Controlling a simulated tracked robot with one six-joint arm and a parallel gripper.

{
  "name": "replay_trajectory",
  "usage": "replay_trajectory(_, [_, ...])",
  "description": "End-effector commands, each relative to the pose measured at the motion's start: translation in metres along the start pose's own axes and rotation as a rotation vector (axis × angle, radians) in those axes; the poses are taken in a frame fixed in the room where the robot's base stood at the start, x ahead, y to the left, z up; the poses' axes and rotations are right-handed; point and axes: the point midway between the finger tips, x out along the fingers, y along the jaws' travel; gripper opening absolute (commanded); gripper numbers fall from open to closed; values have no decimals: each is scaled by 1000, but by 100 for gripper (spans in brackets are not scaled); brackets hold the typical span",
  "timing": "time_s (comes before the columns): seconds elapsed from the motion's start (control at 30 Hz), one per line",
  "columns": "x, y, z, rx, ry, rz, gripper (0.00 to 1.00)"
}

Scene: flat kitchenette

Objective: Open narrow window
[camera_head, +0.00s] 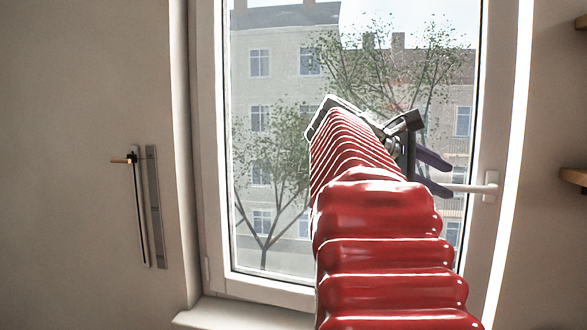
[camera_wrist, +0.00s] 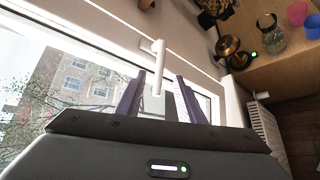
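The narrow window (camera_head: 212,150) has a white frame and a tall glass pane, and it fills the middle of the head view. Its white handle (camera_head: 488,187) is on the right side of the frame and points left, roughly level. My gripper (camera_head: 448,177) is at the handle's free end, its two purple fingers apart. In the wrist view the handle (camera_wrist: 158,70) lies between the open fingers, with space on either side, and neither finger appears to touch it. My red arm hides part of the pane and lower frame.
A bright strip (camera_head: 517,120) runs along the window's right edge. A wall-mounted rail (camera_head: 154,205) is left of the window. Wooden shelves (camera_head: 574,177) are at the right. The wrist view shows a counter (camera_wrist: 270,72) with jars and cups, and a radiator (camera_wrist: 266,130).

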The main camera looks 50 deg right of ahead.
Motion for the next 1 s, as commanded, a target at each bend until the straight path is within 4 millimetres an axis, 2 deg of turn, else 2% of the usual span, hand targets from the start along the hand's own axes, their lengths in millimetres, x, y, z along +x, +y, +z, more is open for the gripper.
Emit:
replay_trajectory(0.2, [31,0,1,1,-2,-2,35])
replay_trajectory(0.4, [52,0,0,1,-1,-1,35])
replay_trajectory(0.8, [58,0,0,1,2,1,35])
replay_trajectory(1.0, [58,0,0,1,2,1,22])
